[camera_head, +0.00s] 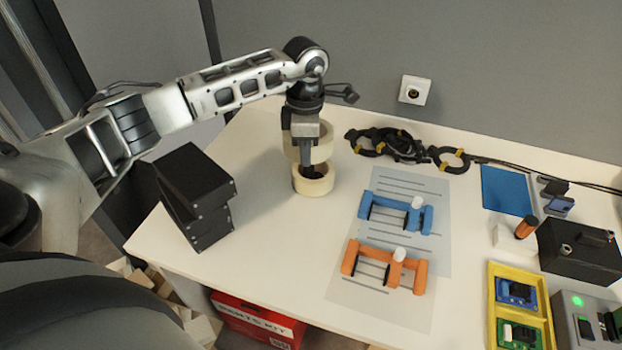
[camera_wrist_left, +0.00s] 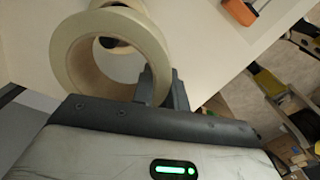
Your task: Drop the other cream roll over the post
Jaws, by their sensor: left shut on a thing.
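My left gripper (camera_head: 306,150) is shut on a cream roll (camera_head: 323,149), gripping it by its wall. In the left wrist view the held roll (camera_wrist_left: 68,62) is a wide ring, with a dark finger (camera_wrist_left: 152,88) at its wall. Below it in the head view, another cream roll (camera_head: 315,187) lies flat on the table. The dark post (camera_head: 311,172) shows inside that lower roll, mostly hidden by the gripper and rolls. The held roll is directly above the lower one; I cannot tell whether the post's top is inside it. My right gripper is in neither view.
Stacked black boxes (camera_head: 195,195) stand left of the rolls on the white table (camera_head: 275,245). Blue (camera_head: 397,212) and orange (camera_head: 385,267) frames lie on a grey sheet to the right. Black cable coils (camera_head: 388,144) lie behind, by the wall.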

